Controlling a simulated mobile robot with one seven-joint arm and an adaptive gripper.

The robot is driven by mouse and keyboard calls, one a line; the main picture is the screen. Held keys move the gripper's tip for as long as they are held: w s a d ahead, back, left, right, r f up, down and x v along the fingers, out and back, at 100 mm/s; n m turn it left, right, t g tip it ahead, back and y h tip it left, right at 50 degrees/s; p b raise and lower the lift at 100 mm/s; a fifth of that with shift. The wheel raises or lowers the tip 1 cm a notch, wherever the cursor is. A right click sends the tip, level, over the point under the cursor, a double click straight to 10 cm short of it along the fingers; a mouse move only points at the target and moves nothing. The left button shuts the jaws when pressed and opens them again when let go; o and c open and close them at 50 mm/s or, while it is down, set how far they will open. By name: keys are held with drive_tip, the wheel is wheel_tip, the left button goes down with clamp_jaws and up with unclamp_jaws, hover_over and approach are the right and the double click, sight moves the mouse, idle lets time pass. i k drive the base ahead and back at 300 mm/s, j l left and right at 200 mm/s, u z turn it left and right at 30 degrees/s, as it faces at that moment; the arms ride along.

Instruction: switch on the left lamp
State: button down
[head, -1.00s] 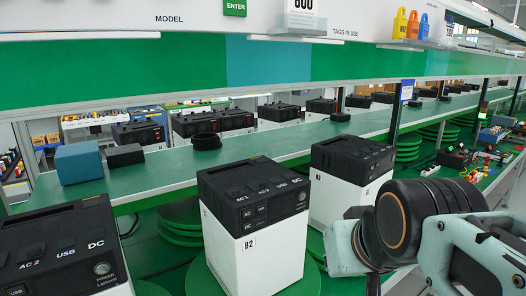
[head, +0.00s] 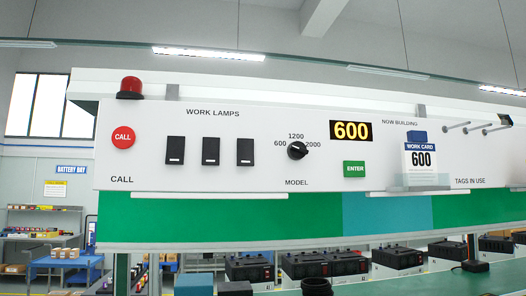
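In the head view, three black rocker switches sit in a row under the label "WORK LAMPS" on a white panel: the left switch (head: 175,150), the middle switch (head: 211,151) and the right switch (head: 245,152). All three look alike, each with a small light mark near its bottom. A long strip light (head: 209,195) runs under the left part of the panel. It looks whitish, and I cannot tell whether it is lit. My gripper is not in view.
The panel also carries a red CALL button (head: 123,137), a model knob (head: 297,150), a green ENTER button (head: 354,169), a display (head: 351,132) reading 600 and a work card (head: 420,160). Hooks (head: 482,127) stick out at the right. Black power units (head: 335,264) stand behind, below.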

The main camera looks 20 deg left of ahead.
sight(175, 145)
drive_tip(key=u, duration=1.55)
drive_tip(key=k+j, duration=0.25)
drive_tip(key=j, duration=0.25)
drive_tip(key=z, duration=0.05)
